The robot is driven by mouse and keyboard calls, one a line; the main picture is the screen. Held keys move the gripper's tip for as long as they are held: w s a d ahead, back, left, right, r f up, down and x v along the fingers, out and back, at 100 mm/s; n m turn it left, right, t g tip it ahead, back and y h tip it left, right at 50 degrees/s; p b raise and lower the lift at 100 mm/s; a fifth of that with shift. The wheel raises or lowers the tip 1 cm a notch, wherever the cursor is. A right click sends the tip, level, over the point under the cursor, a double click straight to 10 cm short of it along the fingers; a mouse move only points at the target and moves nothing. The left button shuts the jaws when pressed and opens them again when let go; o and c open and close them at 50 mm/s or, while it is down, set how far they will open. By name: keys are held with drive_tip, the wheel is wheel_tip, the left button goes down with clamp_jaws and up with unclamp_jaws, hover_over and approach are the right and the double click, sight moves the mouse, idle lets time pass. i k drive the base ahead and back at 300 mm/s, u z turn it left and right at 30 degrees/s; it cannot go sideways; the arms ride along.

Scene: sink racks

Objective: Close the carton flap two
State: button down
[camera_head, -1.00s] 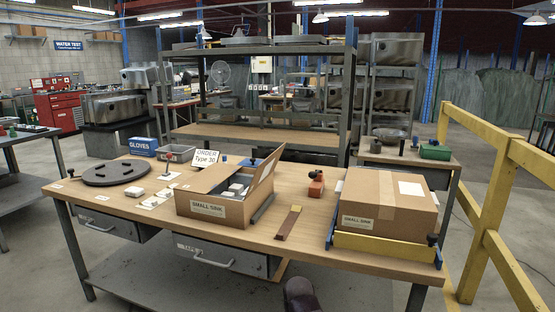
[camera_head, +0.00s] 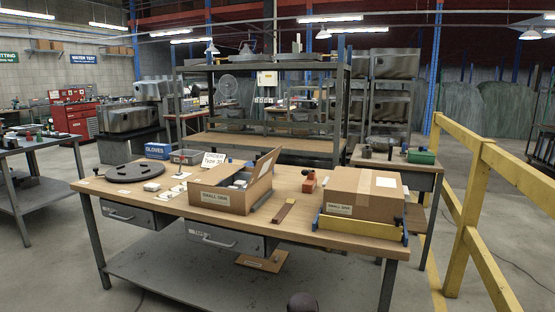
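An open cardboard carton (camera_head: 222,200) labelled "SMALL SINK" stands near the middle of the wooden workbench. One flap (camera_head: 266,162) on its right side stands up, tilted outward. Pale contents show inside the opening. The state of the other flaps is hard to make out. A dark rounded part at the bottom edge of the picture seems to belong to my arm. My gripper's fingers are not visible, and nothing of mine touches the carton.
A closed "SMALL SINK" carton (camera_head: 362,194) sits at the bench's right end in a yellow and blue fixture (camera_head: 360,229). A dark round disc (camera_head: 136,172) lies at the left. A yellow railing (camera_head: 464,200) runs along the right. Floor shows in front of the bench.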

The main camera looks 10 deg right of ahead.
sight(265, 164)
drive_tip(key=u, duration=0.25)
drive_tip(key=k, duration=0.3)
drive_tip(key=z, duration=0.95)
drive_tip(key=i, duration=1.1)
drive_tip(key=u, duration=0.8)
